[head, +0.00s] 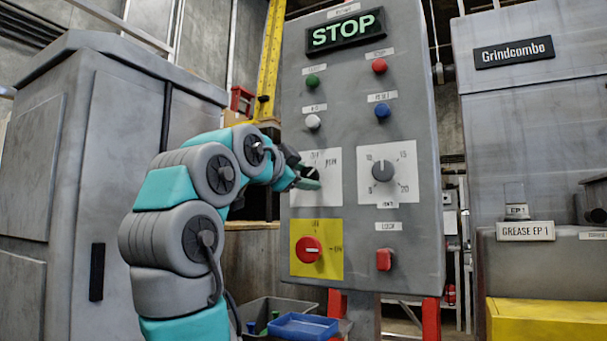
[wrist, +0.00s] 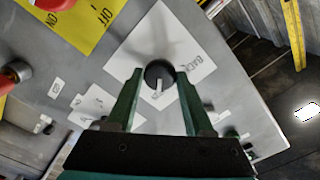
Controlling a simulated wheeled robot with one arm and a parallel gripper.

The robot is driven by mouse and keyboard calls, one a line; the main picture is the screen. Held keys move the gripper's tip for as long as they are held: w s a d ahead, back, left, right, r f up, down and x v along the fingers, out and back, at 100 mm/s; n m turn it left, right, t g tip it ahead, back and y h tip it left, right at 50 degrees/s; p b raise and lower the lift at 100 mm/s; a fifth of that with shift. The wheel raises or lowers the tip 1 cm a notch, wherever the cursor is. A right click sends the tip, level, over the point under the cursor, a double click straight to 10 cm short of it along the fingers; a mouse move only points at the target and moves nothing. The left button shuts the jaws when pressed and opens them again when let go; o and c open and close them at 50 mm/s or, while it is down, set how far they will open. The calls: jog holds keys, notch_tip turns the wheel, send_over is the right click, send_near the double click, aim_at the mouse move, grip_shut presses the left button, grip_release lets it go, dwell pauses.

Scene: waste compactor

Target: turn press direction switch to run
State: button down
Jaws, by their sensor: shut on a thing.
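The press direction switch is a dark round knob (wrist: 158,72) on a white plate (wrist: 158,35). In the wrist view it sits between the two green fingertips of my gripper (wrist: 160,76), which is shut on it. Its white pointer mark points toward the bottom of that view, between the fingers. A label on the plate to the right of the knob seems to read BACK. In the head view my gripper (head: 306,178) reaches the same white plate (head: 328,193) at the left of the grey panel and hides most of the knob. The plate's labels there are partly covered and hard to read.
The panel (head: 350,130) also carries a dial (head: 382,171) to the right, a red switch on a yellow plate (head: 329,266) below, and several coloured buttons above. A lit STOP sign (head: 346,30) is at the top.

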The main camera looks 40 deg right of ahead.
dwell(0.3)
jog(key=shift+c, duration=1.4)
grip_release()
jog(key=b+v, duration=0.1)
jog(key=v, duration=0.6)
jog(key=shift+a, duration=0.4)
jog(key=shift+s, duration=0.15)
